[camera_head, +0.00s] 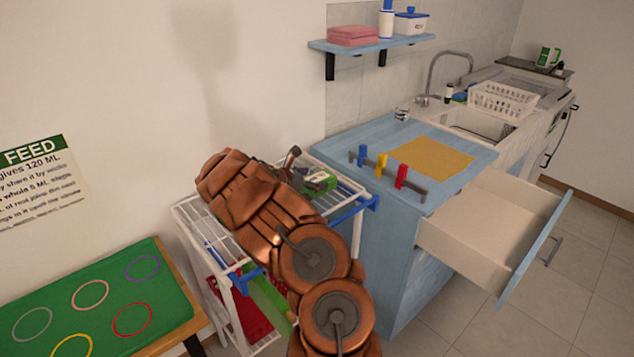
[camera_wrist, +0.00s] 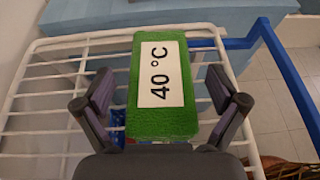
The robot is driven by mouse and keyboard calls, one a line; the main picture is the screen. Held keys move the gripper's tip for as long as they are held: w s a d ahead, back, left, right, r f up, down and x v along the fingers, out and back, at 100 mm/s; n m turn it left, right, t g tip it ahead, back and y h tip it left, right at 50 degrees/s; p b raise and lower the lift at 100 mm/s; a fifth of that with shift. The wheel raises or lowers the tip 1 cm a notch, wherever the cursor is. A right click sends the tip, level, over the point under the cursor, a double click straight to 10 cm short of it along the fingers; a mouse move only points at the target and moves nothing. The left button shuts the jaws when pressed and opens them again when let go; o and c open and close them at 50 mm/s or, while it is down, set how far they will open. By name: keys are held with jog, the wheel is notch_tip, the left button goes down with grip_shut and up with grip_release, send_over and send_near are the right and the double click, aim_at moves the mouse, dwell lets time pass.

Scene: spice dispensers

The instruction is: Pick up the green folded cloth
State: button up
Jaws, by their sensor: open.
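The green folded cloth (camera_wrist: 160,122) bears a white label reading "40 °C" and lies on a white wire rack (camera_wrist: 50,90) in the wrist view. In the head view the cloth (camera_head: 320,180) shows at the far end of the rack's top, partly hidden by my arm. My gripper (camera_wrist: 160,88) is open, with one finger on each side of the cloth. A gap shows between the cloth and each finger. In the head view my gripper (camera_head: 300,175) is over the rack top, mostly hidden behind my copper arm.
A blue rail (camera_wrist: 285,65) runs along the rack's right edge. A blue counter (camera_head: 345,145) with an open drawer (camera_head: 490,225) stands to the right. A green board with coloured rings (camera_head: 95,310) is at the lower left. A wall shelf (camera_head: 370,45) holds pink cloths.

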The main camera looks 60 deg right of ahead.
jog(key=shift+x, duration=0.8)
jog(key=shift+f, duration=0.1)
jog(key=shift+c, duration=0.3)
jog(key=shift+a, duration=0.1)
jog(key=c, duration=1.2)
